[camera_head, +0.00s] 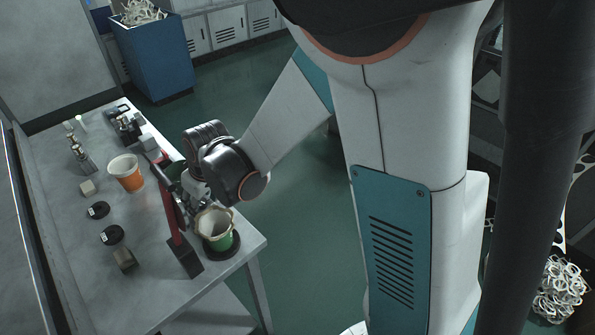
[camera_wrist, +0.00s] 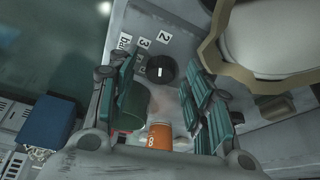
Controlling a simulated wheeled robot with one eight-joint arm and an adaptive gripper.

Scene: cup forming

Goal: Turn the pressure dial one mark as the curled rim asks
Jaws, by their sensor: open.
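The pressure dial (camera_wrist: 161,70) is a black round knob with a short white line, on a grey panel beside tags reading "bar", "3" and "2". The white line looks roughly upright in the wrist view, on the side of the "2" tag; its exact setting is unclear. My gripper (camera_wrist: 157,78) is open, its green-padded fingers on either side of the dial; contact cannot be told. The green cup (camera_head: 221,241) has an uneven, wavy tan rim (camera_head: 211,211) and stands on a black round base. Its rim fills the upper right of the wrist view (camera_wrist: 213,62). My gripper (camera_head: 190,192) hides the dial in the head view.
A red post (camera_head: 172,207) stands close to my gripper. An orange cup (camera_head: 126,173), black discs (camera_head: 111,235) and small blocks (camera_head: 87,188) lie on the grey table (camera_head: 75,265). A blue bin (camera_head: 152,58) of rim scraps is behind. The front left tabletop is clear.

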